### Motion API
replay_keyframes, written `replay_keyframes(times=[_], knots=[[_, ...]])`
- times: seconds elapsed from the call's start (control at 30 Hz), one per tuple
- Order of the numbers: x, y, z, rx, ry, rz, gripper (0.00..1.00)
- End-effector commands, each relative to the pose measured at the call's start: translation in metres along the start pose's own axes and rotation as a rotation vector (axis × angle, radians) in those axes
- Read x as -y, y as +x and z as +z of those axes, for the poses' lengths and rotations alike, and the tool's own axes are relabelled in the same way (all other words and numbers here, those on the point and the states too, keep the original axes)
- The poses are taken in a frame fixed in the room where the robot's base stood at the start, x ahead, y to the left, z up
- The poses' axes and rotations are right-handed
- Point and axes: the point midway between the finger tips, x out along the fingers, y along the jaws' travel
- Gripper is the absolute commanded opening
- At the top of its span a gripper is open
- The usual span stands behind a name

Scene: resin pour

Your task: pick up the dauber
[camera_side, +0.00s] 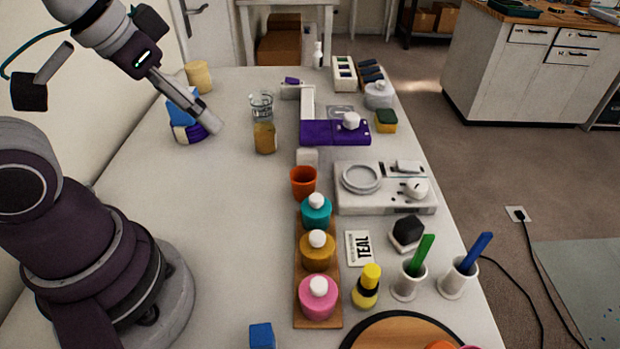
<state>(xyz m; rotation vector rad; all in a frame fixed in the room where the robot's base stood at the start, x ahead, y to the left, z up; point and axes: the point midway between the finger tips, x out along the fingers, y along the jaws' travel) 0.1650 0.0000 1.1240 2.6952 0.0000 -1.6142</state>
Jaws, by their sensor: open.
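A small bottle with a yellow top and a dark band (367,286) stands upright near the front of the table, right of the wooden rack (303,268); it may be the dauber, but I cannot tell for sure. My gripper (211,126) is open, high at the upper left, pointing down and to the right. It is far from that bottle. Its fingers partly cover a blue, yellow and purple item (185,135) behind them. I see nothing held between the fingers.
The rack holds teal (316,213), amber (317,254) and pink (318,301) bottles. The table's left middle is clear.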

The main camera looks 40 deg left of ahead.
Motion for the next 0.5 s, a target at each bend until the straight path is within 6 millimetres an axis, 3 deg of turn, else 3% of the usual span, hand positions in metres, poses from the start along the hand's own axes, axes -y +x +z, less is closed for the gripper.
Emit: replay_keyframes(times=[0.17, 0.27, 0.37, 0.5], knots=[[0.0, 0.0, 0.0, 0.001, -0.002, 0.0, 0.61], [-0.012, 0.005, -0.001, 0.037, -0.055, 0.018, 0.61], [-0.046, 0.02, 0.004, 0.141, -0.218, 0.04, 0.61], [-0.111, 0.041, 0.033, 0.314, -0.515, -0.011, 0.61]])
